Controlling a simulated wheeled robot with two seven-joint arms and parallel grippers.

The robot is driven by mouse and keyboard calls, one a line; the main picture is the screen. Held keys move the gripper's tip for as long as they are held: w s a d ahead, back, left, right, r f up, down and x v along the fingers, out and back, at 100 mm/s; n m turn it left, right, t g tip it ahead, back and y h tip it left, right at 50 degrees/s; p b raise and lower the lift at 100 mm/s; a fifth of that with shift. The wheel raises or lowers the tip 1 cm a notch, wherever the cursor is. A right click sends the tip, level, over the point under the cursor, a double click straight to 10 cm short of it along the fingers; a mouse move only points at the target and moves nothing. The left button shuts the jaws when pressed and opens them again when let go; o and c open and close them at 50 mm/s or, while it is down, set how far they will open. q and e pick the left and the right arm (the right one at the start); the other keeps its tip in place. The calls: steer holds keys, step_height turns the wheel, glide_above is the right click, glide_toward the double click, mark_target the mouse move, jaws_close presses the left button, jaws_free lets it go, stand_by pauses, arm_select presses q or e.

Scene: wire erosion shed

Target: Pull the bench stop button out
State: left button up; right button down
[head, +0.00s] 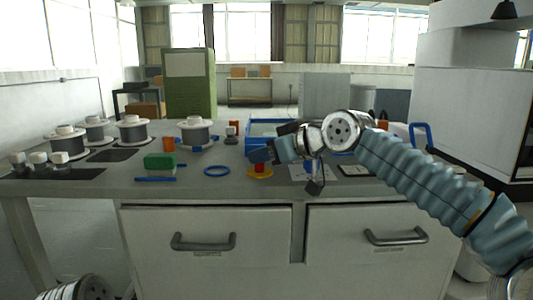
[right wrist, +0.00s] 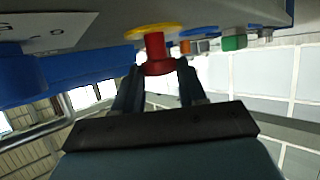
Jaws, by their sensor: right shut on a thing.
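The bench stop button is a red cap and stem on a round yellow base, on the bench top near the front edge. In the head view the red button (head: 260,168) shows just below my right gripper (head: 259,155), which comes in from the right and hides its top. In the right wrist view the red button (right wrist: 157,56) sits between the two dark fingers of my right gripper (right wrist: 159,72), with its yellow base (right wrist: 154,31) behind. My right gripper is shut on the button. My left gripper is not in view.
A blue tray (head: 260,127) stands behind the button. A blue ring (head: 217,171) and a green block (head: 159,162) lie to the left. Several wire spools, one grey (head: 195,132), stand further left. Two drawers are below; the left one has a handle (head: 203,243).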

steer(key=c, duration=0.7)
jaws_free()
steer(key=shift+r, duration=0.25)
steer(key=shift+d, duration=0.15)
steer(key=shift+s+d+r, duration=0.1)
steer(key=shift+s+d, duration=0.15)
steer(key=shift+d, duration=0.05)
steer(key=shift+b+v, duration=1.85)
steer(key=shift+v, duration=4.55)
steer(key=shift+s, duration=0.15)
